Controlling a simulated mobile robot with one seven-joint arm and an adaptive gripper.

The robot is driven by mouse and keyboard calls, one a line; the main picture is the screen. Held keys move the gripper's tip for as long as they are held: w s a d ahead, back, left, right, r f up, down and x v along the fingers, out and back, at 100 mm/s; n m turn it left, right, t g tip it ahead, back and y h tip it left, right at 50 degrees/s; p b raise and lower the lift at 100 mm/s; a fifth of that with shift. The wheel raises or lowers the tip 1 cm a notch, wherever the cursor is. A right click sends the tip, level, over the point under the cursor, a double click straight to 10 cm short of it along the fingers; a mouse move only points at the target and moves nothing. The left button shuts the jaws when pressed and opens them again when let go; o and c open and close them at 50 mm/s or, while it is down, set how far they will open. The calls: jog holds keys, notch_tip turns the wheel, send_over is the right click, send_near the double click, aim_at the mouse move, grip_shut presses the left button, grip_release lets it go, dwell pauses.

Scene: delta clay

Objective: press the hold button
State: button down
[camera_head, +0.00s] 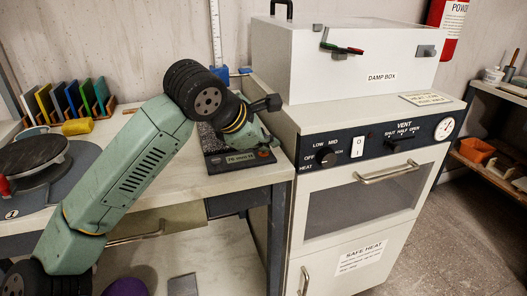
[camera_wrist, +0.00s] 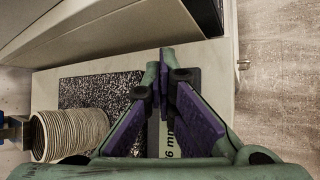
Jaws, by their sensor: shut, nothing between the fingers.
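A dark gauge base (camera_head: 222,162) with a speckled plate sits on the bench, left of the white cabinet. Its front carries a display with a "76 mm" style reading and a small reddish spot at the right end. I cannot clearly make out a button labelled hold. My gripper (camera_head: 262,143) reaches down over the right part of the base and hides some of it. In the wrist view my gripper (camera_wrist: 165,75) has its purple-padded fingers together at the tips, with nothing held. The speckled plate (camera_wrist: 85,92) and part of the display (camera_wrist: 170,138) lie beneath; contact cannot be told.
The white cabinet (camera_head: 345,215) with knobs and a damp box (camera_head: 350,60) on top stands close to the right. A round turntable (camera_head: 32,152) and colored tiles (camera_head: 65,100) are on the bench at left. A ribbed cylinder (camera_wrist: 70,135) is left of my fingers.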

aim_at(266, 154)
jog(key=shift+r, duration=0.75)
jog(key=shift+r+p, duration=1.5)
jog(key=shift+r, duration=1)
